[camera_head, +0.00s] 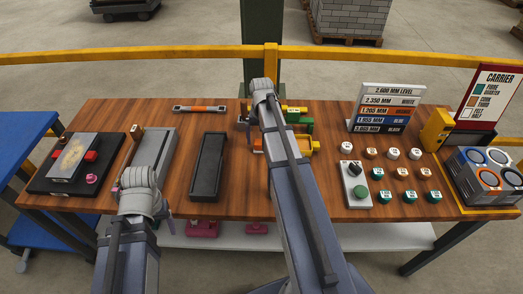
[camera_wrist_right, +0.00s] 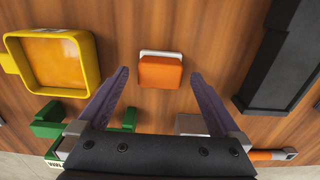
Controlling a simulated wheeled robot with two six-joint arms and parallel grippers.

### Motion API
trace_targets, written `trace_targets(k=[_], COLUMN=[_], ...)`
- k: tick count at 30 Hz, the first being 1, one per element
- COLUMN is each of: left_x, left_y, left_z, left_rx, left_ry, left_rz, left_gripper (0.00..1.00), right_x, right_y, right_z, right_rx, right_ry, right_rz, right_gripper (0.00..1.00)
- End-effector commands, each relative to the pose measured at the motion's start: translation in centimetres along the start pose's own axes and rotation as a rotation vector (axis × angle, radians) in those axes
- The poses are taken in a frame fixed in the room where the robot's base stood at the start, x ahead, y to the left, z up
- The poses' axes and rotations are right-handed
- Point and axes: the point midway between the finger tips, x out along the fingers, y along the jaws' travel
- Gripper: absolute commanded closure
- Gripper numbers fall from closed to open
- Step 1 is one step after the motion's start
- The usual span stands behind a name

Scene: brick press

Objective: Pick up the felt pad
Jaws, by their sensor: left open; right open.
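A small orange block with a white edge (camera_wrist_right: 160,72), which looks like the felt pad, lies on the wooden table. In the head view its orange part (camera_head: 258,145) shows just left of my right arm. My right gripper (camera_wrist_right: 159,78) is open and empty, pointing down over the table, one finger to each side of the block in the picture; I see no contact. My left gripper (camera_head: 137,188) is at the near end of the long grey tray, its fingers mostly hidden by its own wrist.
A yellow tray (camera_wrist_right: 62,62) and green parts (camera_wrist_right: 47,120) lie on one side of the block. A black tray (camera_wrist_right: 278,65) lies on the other side, with bare wood between. A control box (camera_head: 356,185) and several labelled buttons stand to the right in the head view.

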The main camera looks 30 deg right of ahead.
Motion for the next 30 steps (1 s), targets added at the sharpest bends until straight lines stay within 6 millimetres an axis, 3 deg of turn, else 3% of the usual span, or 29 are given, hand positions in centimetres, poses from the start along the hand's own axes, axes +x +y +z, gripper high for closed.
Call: trace_targets(k=[1, 4, 13, 30], left_x=[1.38, 2.2, 2.15, 2.16], left_y=[0.13, 0.21, 0.21, 0.21], left_z=[-0.08, -0.13, -0.13, -0.13], left_rx=[0.0, 0.0, 0.0, 0.0], left_ry=[0.0, 0.0, 0.0, 0.0], left_rz=[0.0, 0.0, 0.0, 0.0], left_gripper=[0.28, 0.28, 0.28, 0.28], right_x=[1.39, 2.22, 2.17, 2.17], right_y=[-0.02, -0.01, 0.01, 0.01], right_z=[0.02, 0.0, -0.01, 0.0], right_rx=[0.0, 0.0, 0.0, 0.0], right_ry=[0.0, 0.0, 0.0, 0.0], right_rz=[0.0, 0.0, 0.0, 0.0], right_gripper=[0.0, 0.0, 0.0, 0.64])
